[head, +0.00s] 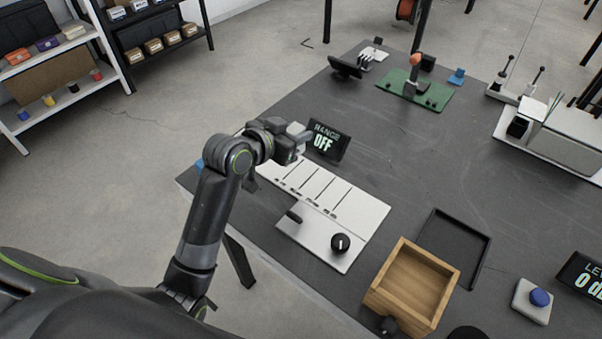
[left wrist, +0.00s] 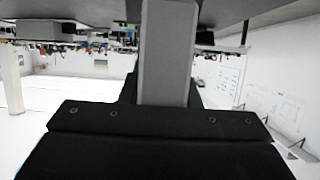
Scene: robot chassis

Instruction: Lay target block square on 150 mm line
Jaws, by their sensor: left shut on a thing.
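My left gripper (head: 298,143) is over the far left end of the white board (head: 372,212), which has several dark lines across it. In the left wrist view a grey block (left wrist: 166,55) stands out straight in the middle, and the gripper is shut on it. In the head view the block is mostly hidden by the gripper, and I cannot tell whether it touches the board. The 150 mm line cannot be told from the others; the markings are too small to read. My right gripper is not in view.
A display (head: 327,140) reading RANGE OFF stands close behind the gripper. The board carries a black knob (head: 340,243) and a small dark lever (head: 293,216). A wooden box (head: 447,268), a black tray (head: 482,248) and a blue button (head: 540,297) are to the right. The table's middle is clear.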

